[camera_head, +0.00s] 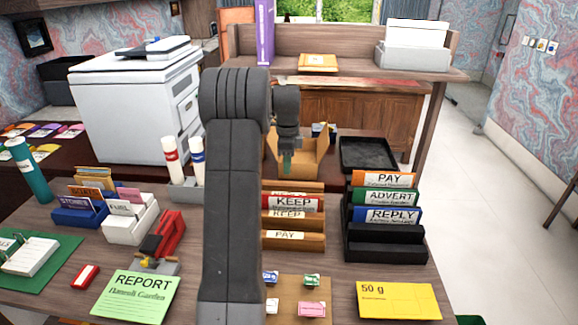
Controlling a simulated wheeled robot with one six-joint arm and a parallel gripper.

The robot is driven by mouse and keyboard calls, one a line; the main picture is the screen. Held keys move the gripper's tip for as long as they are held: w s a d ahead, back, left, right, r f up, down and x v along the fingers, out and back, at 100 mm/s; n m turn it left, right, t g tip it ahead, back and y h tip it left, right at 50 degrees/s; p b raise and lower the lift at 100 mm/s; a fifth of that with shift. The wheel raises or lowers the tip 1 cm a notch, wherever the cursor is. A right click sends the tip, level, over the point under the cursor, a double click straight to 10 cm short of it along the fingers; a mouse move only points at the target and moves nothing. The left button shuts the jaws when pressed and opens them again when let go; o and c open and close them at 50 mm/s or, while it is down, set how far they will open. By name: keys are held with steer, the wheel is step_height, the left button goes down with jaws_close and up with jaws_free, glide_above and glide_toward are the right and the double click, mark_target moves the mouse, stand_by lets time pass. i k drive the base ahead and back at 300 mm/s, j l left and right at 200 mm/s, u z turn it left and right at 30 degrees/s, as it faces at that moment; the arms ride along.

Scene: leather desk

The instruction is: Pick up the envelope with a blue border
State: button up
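I cannot clearly make out an envelope with a blue border. My arm rises through the middle of the view and bends over to the right. My gripper (287,158) hangs down at the open cardboard box (312,160). Its tip looks greenish, and I cannot tell whether its fingers are open or shut. A small blue-and-white item (270,277) lies on the tan board at the front. My arm hides part of the desk's middle.
Brown holders with KEEP (292,203) and PAY cards stand right of my arm. A black sorter (386,246) with PAY, ADVERT and REPLY cards stands further right. A yellow 50 g sheet (398,300) and a green REPORT sheet (138,297) lie in front. A black tray (368,154) is behind.

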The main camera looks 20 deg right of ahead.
mark_target(395, 216)
steer(key=z, duration=1.8)
